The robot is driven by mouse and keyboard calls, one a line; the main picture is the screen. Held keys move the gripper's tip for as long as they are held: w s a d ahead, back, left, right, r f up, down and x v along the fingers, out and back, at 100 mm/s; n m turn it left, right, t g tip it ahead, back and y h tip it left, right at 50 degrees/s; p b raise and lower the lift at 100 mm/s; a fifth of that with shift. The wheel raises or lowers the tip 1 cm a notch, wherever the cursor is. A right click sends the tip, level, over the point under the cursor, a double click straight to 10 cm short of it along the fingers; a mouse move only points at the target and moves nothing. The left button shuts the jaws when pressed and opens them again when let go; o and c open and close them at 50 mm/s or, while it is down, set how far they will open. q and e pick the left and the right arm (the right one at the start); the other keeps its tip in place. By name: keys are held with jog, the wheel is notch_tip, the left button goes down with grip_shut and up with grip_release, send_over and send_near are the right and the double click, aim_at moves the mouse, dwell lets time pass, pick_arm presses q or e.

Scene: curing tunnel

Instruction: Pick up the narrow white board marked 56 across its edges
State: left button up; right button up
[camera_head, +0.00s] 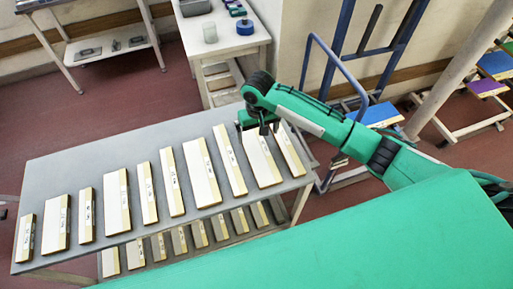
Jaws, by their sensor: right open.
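A row of white boards with pale wooden edges, some narrow and some wide, lies on the grey table (75,166). Narrow ones include a board at the left end (25,238), one near the middle (171,182), one right of the middle (229,160) and one at the right end (289,149). Small dark marks show on several boards but are too small to read, so I cannot tell which is 56. My right gripper (264,129) is open and empty, pointing down over the far end of the right-hand wide board (262,160). My left gripper is out of view.
More boards lie on a lower shelf (215,243) under the table. Behind stand a white bench (230,42) with a jar and blue items, and a small trolley (75,45). A blue metal frame (345,80) stands behind my right arm. Red floor shows at the left.

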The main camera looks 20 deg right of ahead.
aim_at(256, 148)
notch_tip(256, 148, down, 3)
jog(key=shift+r, duration=0.2)
jog(key=f+p, duration=0.1)
jog(key=f, duration=0.1)
jog(key=f+p, duration=0.1)
jog(key=f, duration=0.1)
jog(key=shift+a+p, duration=0.25)
jog(key=shift+p, duration=0.05)
jog(key=shift+f, duration=0.6)
jog(key=c, duration=1.2)
jog(key=shift+o, duration=0.2)
jog(key=shift+r, duration=0.1)
